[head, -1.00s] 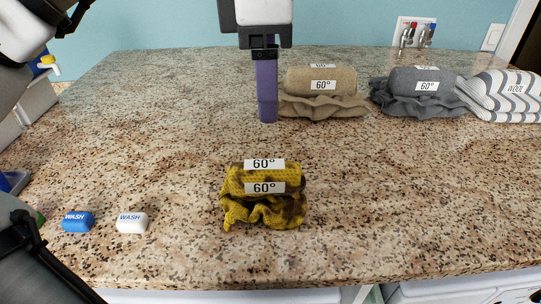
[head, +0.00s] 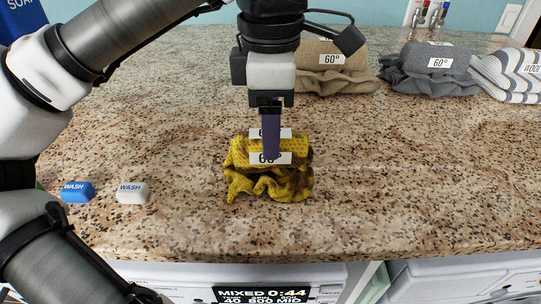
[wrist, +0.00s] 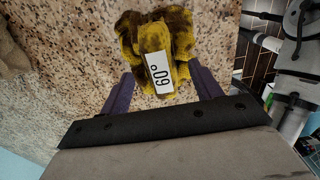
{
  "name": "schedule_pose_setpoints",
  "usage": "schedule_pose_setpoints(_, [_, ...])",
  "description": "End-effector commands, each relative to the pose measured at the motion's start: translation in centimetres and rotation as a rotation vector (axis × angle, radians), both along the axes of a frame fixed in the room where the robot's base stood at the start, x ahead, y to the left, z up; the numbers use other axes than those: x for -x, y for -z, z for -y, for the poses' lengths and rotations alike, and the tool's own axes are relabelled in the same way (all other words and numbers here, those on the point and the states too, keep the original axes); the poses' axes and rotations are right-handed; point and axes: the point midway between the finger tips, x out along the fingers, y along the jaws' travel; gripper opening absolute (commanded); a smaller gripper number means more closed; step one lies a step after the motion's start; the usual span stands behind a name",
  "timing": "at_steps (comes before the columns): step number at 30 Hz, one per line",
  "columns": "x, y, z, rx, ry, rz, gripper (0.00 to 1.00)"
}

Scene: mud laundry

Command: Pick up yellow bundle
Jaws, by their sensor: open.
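The yellow bundle (head: 268,182) is a rolled, crumpled cloth with dark stains and white "60°" labels, lying on the granite counter near its front edge. My gripper (head: 270,155) points down over it, and a purple finger overlaps the bundle in the head view. In the wrist view the two purple fingers of my gripper (wrist: 160,88) are spread apart, one on each side of the near end of the yellow bundle (wrist: 160,35). Nothing is held. Whether the fingertips touch the cloth or the counter cannot be told.
A beige bundle (head: 335,82), a grey bundle (head: 432,82) and a striped wool bundle (head: 515,75) lie along the back right. A blue wash block (head: 77,192) and a white wash block (head: 132,192) sit at left. The counter (head: 400,170) right of the yellow bundle is clear.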

Motion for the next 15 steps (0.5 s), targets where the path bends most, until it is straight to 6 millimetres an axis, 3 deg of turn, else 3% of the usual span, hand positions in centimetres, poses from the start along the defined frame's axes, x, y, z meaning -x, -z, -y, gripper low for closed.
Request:
schedule_pose_setpoints(6, [0.1,2.6,-0.1,0.0,-0.001,0.0,0.64])
schedule_pose_setpoints(14, [0.1,3.0,0.0,0.0,-0.001,0.001,0.64])
schedule_pose_setpoints(15, [0.1,3.0,0.0,0.0,-0.001,0.001,0.6])
